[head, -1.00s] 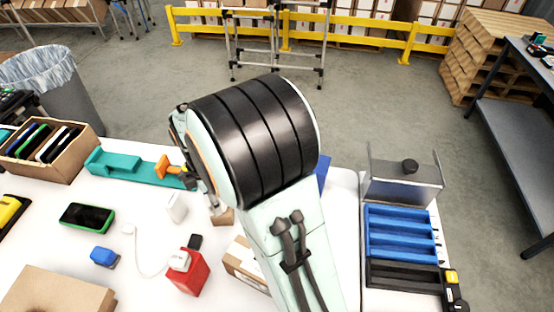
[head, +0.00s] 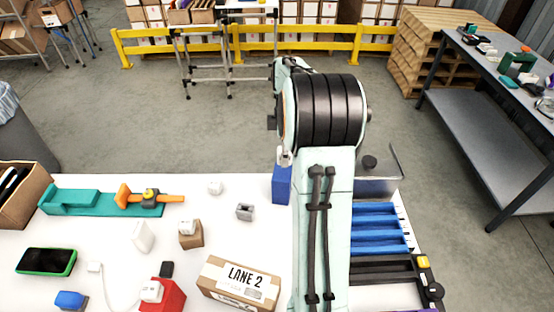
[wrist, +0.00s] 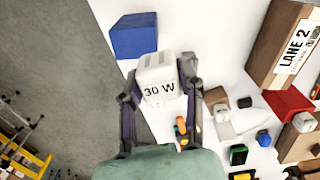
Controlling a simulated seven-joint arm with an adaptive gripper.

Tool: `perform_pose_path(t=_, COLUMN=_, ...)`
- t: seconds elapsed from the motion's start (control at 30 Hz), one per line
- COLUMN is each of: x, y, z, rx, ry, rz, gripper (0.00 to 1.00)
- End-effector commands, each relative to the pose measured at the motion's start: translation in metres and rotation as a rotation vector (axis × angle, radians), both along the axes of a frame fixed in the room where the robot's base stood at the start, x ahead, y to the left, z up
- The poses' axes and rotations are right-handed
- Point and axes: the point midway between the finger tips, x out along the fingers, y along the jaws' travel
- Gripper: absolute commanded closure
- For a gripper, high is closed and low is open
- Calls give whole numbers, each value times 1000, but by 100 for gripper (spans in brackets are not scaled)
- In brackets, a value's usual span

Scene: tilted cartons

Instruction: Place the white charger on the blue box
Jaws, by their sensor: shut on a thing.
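My gripper (wrist: 160,82) is shut on a white charger (wrist: 158,78) marked "30 W", with one finger on each side of it in the wrist view. The blue box (wrist: 134,36) shows just beyond the charger, up and to the left; the charger partly overlaps its lower edge in the picture. I cannot tell the height gap between them. In the head view the blue box (head: 282,185) stands near the table's far edge, partly hidden by my arm. My gripper is mostly hidden behind the arm there.
White chargers sit on a brown box (head: 191,240) and a red box (head: 168,297). A LANE 2 carton (head: 238,282) lies in front. A grey block (head: 245,212) and a teal holder (head: 80,202) stand left. A blue-ribbed tray (head: 378,230) is right of my arm.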

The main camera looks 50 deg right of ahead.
Motion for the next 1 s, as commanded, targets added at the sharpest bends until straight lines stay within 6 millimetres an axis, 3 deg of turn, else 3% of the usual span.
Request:
perform_pose_path(t=0.03, x=6, y=-5, z=-14, rx=6, ry=6, rz=0, gripper=100)
perform_pose_path(t=0.2, x=23, y=-21, z=-41, rx=3, ry=3, rz=1, gripper=100)
perform_pose_path(t=0.43, x=32, y=-29, z=-56, rx=2, ry=2, rz=1, gripper=100)
perform_pose_path(t=0.63, x=32, y=-29, z=-84, rx=4, ry=4, rz=1, gripper=100)
perform_pose_path(t=1.0, x=32, y=-29, z=-89, rx=1, ry=2, rz=2, gripper=100)
